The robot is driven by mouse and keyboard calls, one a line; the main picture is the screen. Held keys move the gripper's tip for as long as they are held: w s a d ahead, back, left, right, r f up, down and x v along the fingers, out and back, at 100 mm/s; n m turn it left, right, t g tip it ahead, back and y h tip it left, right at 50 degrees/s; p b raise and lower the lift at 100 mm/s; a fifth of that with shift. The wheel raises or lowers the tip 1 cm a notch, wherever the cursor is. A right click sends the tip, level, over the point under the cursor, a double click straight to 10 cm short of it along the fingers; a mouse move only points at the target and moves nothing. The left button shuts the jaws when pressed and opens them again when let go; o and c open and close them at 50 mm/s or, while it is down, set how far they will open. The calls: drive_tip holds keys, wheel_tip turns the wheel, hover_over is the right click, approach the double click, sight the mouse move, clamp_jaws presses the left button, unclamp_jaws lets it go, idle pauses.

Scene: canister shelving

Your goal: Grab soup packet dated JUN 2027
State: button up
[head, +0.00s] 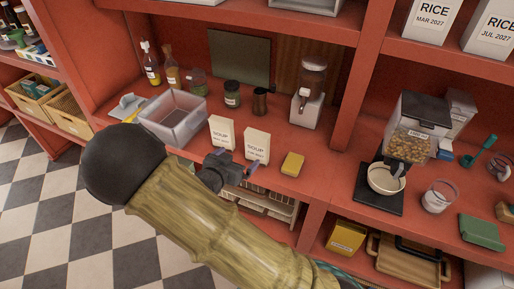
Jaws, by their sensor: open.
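Two white soup packets stand upright side by side at the front of the red counter in the head view, a left soup packet (221,132) and a right soup packet (257,145). Both read SOUP, with a date line too small to read. My gripper (238,178) is open in front of and a little below the packets, near the counter's front edge. Nothing shows between the fingers.
A grey bin (174,119) stands left of the packets and a yellow sponge (292,164) lies to their right. A jar (232,94), a dark cup (260,101) and a dispenser (308,92) stand behind. Rice packets (428,20) are on the upper right shelf.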

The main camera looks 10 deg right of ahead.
sight(255, 143)
drive_tip(key=p+x, duration=0.3)
drive_tip(key=x, duration=0.9)
drive_tip(key=shift+w+d+p, duration=0.4)
drive_tip(key=shift+p, duration=0.1)
drive_tip(key=p+x, duration=0.2)
drive_tip(key=x, duration=0.1)
drive_tip(key=shift+w+d+r, duration=0.15)
drive_tip(key=shift+w+d+f, duration=0.2)
drive_tip(key=shift+w+f, duration=0.1)
drive_tip(key=shift+c, duration=0.2)
drive_tip(key=c, duration=0.9)
